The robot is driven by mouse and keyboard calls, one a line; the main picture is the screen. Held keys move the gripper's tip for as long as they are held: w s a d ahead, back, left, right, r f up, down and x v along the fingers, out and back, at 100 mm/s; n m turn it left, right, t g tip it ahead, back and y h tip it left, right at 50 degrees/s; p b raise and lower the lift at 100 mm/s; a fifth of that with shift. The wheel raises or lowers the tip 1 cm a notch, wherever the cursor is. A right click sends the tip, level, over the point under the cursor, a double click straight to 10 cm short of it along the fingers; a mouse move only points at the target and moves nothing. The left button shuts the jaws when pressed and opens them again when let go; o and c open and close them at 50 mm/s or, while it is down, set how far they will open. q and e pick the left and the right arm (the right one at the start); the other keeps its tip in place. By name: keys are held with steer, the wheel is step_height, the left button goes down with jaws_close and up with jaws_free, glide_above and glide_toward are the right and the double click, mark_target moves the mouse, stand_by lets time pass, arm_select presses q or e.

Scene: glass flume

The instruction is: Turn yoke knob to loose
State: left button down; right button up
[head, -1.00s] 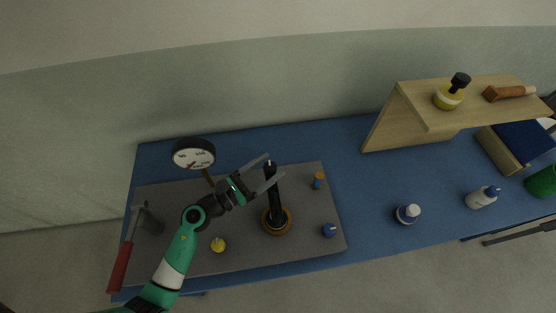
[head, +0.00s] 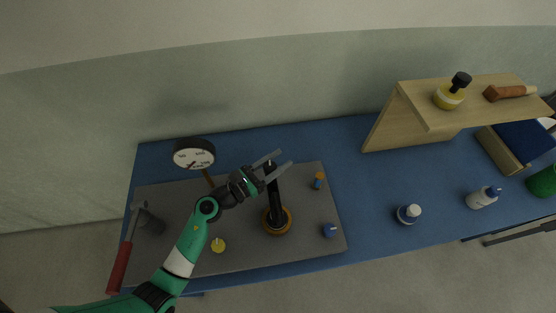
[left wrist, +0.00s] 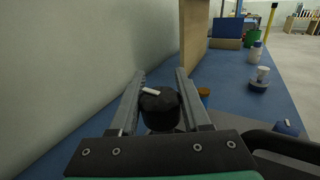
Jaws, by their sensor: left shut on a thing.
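A black knob with a white pointer mark (left wrist: 160,108) tops the upright black post (head: 275,205), which stands on a round brown base (head: 277,222) on the grey plate. I take this black knob for the yoke knob. My left gripper (head: 279,163) is at the top of the post and is shut on the knob. In the left wrist view the two fingers lie on either side of it, and its white mark points roughly sideways. My right gripper is in neither view.
The grey plate (head: 180,255) also holds a yellow knob (head: 218,245), a blue knob (head: 330,230), an orange and blue piece (head: 318,180) and a red-handled tool (head: 120,265). A dial gauge (head: 194,154) stands behind. A wooden shelf (head: 410,105) rises at right.

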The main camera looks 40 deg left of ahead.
arm_select(q)
steer(key=shift+d+f+m+h+b, duration=0.15)
steer(key=shift+m+h+b, duration=0.7)
steer(key=shift+h, duration=0.55)
steer(key=m+g+h+b, duration=0.1)
steer(key=h, duration=0.1)
steer(key=m+g+h+b, duration=0.1)
steer(key=m+h, duration=0.1)
steer(key=shift+s+d, duration=0.2)
steer(key=shift+d, duration=0.2)
steer(key=shift+c, duration=1.9)
jaws_free()
steer(key=v, duration=1.1)
steer(key=shift+s+a+r, duration=0.15)
steer(key=shift+a+r, duration=0.1)
